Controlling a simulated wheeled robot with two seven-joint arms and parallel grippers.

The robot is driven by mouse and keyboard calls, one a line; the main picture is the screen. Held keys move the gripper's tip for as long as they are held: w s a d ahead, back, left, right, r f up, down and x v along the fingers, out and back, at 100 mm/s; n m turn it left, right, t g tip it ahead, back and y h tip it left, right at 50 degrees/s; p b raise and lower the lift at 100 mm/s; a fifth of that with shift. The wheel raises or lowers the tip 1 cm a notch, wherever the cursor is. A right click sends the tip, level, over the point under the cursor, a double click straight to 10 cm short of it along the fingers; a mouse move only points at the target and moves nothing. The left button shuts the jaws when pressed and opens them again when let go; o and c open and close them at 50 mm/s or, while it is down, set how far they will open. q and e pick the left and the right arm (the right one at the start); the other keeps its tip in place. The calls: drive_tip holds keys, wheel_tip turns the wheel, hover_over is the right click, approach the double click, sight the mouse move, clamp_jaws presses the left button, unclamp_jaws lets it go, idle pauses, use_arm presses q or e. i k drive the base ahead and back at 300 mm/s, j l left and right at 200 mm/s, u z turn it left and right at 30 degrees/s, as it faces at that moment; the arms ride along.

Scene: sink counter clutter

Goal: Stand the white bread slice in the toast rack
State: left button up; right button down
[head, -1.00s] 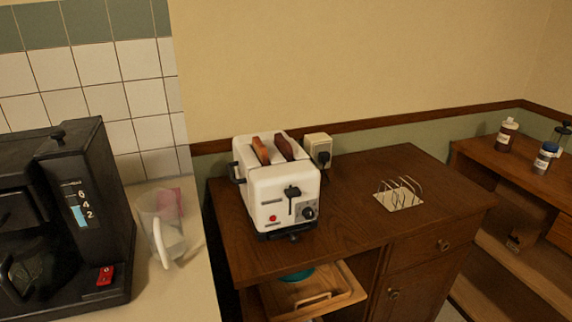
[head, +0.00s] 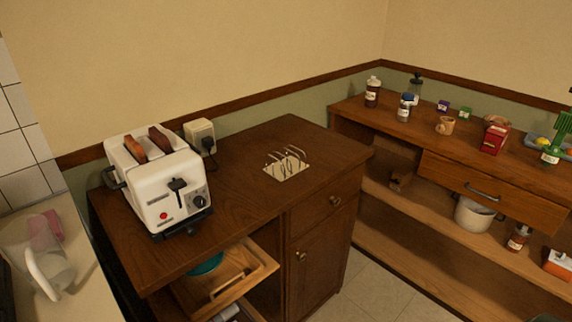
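The toast rack (head: 286,164), a small rack of thin wire loops on a pale base, stands on the brown wooden cabinet top, and no slice shows in it. A white toaster (head: 160,185) stands to its left on the same top. Two brown slices, a left one (head: 135,149) and a right one (head: 160,139), stick up from its slots. I cannot make out a white bread slice in view. Neither of my grippers is in view.
A wall socket box (head: 200,135) with a plug is behind the toaster. A clear jug (head: 45,265) stands on the pale counter at left. A wooden shelf unit (head: 400,140) at right holds bottles, a red box (head: 494,140) and other items. The cabinet top around the rack is clear.

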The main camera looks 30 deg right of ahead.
sight(288, 167)
drive_tip(key=k+u, duration=0.1)
drive_tip(key=k, duration=0.4)
drive_tip(key=i+l+u, duration=0.1)
drive_tip(key=u, duration=0.35)
drive_tip(key=l+u, duration=0.35)
drive_tip(key=u, duration=0.15)
drive_tip(key=l+u, duration=0.2)
drive_tip(key=l, duration=0.45)
drive_tip(key=l+u, duration=0.2)
drive_tip(key=l, duration=0.45)
drive_tip(key=k+l+u, duration=0.25)
drive_tip(key=l, duration=0.35)
drive_tip(key=k+l, duration=0.1)
drive_tip(key=l, duration=0.55)
drive_tip(key=k+l, duration=0.1)
drive_tip(key=l, duration=0.55)
